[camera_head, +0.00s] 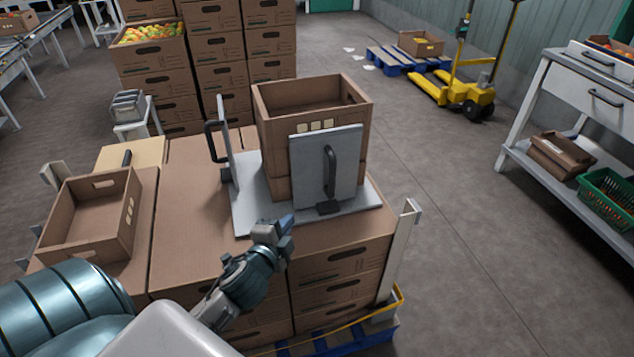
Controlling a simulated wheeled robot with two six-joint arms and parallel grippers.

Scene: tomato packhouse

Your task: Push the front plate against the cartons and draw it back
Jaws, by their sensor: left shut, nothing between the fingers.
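The front plate (343,165) is a grey upright panel with a dark handle (330,172). It stands at the near face of the open brown cartons (276,127), which are stacked on a grey base plate (245,212). I cannot tell whether plate and cartons touch. A second upright grey plate (224,140) with a black handle stands left of the cartons. My left gripper (286,224) is shut and empty at the near edge of the base plate, below and left of the front plate's handle. My right gripper is not in view.
The base plate rests on large cartons (190,215) on a blue pallet (365,338). An open carton (80,240) lies at the left. A pale post (401,245) rises at the right corner.

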